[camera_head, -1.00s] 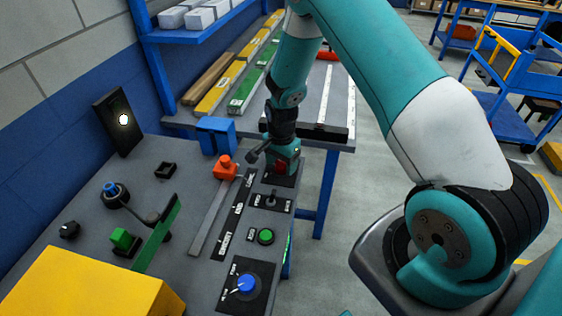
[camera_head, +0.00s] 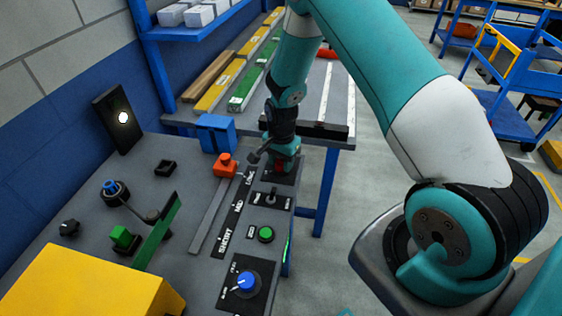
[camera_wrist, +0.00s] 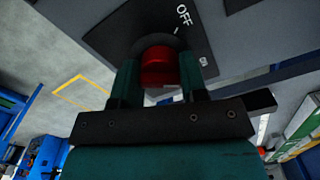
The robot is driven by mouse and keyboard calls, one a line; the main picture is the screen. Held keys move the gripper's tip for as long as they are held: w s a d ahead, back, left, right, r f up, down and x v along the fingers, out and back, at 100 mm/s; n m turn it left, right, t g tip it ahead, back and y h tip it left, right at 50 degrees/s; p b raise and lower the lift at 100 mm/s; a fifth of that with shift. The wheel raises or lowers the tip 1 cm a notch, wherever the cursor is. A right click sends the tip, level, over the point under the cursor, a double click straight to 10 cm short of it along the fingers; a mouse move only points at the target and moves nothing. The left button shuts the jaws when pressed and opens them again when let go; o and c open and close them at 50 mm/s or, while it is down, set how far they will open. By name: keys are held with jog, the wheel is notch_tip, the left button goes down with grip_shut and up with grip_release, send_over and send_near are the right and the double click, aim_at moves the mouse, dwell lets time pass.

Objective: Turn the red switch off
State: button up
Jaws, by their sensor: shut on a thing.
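The red switch (camera_wrist: 158,66) is a round red knob on a dark plate (camera_wrist: 112,32). In the wrist view it sits between the two teal fingers of my gripper (camera_wrist: 158,80), which is shut on it. The plate carries the label "OFF" (camera_wrist: 184,15) above and to the right of the knob, with a short white mark between label and knob. A second label at the plate's right is partly cut off and upside down. In the head view my gripper (camera_head: 283,162) points down at the panel's far right corner and mostly hides the red switch (camera_head: 281,168).
The grey panel (camera_head: 200,178) also carries an orange slider handle (camera_head: 225,165), a black toggle (camera_head: 272,197), a green button (camera_head: 265,234) and a blue knob (camera_head: 246,282). A workbench (camera_head: 310,100) is behind.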

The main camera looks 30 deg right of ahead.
jog(key=n+b, duration=0.1)
jog(key=n, duration=0.5)
jog(key=shift+n+b, duration=0.35)
jog(key=shift+n, duration=0.05)
jog(key=n+b, duration=0.1)
jog(key=n, duration=0.5)
jog(key=shift+n, duration=0.3)
jog(key=o, duration=0.9)
notch_tip(320, 180, up, 18)
jog(key=b, duration=0.2)
jog(key=shift+f, duration=0.25)
